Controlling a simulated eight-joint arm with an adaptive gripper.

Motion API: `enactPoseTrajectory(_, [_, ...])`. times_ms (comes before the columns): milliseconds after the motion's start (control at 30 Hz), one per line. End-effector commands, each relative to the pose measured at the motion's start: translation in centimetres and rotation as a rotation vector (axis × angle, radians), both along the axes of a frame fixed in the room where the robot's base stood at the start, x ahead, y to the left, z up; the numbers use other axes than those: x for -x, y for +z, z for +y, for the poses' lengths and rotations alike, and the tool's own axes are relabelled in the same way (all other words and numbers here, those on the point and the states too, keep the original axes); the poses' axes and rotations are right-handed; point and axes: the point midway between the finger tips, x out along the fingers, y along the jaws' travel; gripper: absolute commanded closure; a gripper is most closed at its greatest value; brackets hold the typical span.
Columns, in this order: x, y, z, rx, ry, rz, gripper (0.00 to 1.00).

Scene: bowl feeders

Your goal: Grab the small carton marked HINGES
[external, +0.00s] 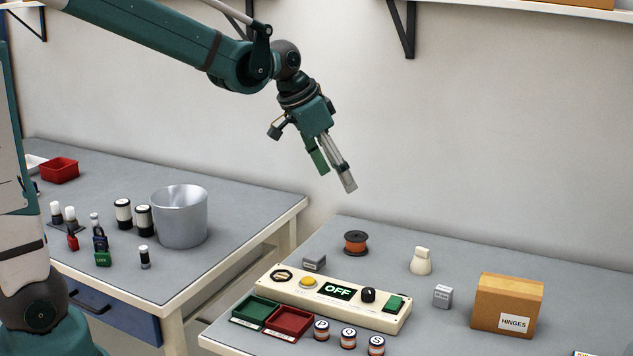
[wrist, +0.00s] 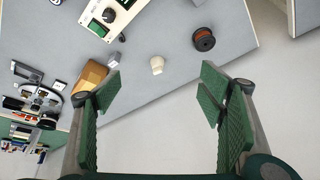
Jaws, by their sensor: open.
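The HINGES carton (external: 500,305) is a small brown box with a white label reading HINGES. It stands near the right end of the right table. In the wrist view the brown carton (wrist: 91,76) shows at the left, partly behind my gripper's left finger. My gripper (external: 333,178) is open and empty, high above the gap at the back between the two tables, to the left of and well above the carton. In the wrist view my gripper's green-padded fingers (wrist: 160,90) are spread wide with nothing between them.
A control panel reading OFF (external: 335,293) lies left of the carton, with green and red trays before it. A small grey box (external: 442,296), a cream bottle-like item (external: 421,261) and an orange spool (external: 355,242) stand nearby. The left table holds a metal bucket (external: 180,216).

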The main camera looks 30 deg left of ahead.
Motion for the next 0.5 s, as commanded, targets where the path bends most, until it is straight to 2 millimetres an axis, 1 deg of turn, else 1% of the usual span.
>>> enactPoseTrajectory(33, [-0.6,-0.1,-1.3,-0.001,-0.022,0.003,0.31])
enactPoseTrajectory(267, [-2.5,-1.5,-6.7,-0.012,-0.125,0.015,0.31])
enactPoseTrajectory(500, [-4.0,-3.3,-12.6,-0.020,-0.231,0.028,0.31])
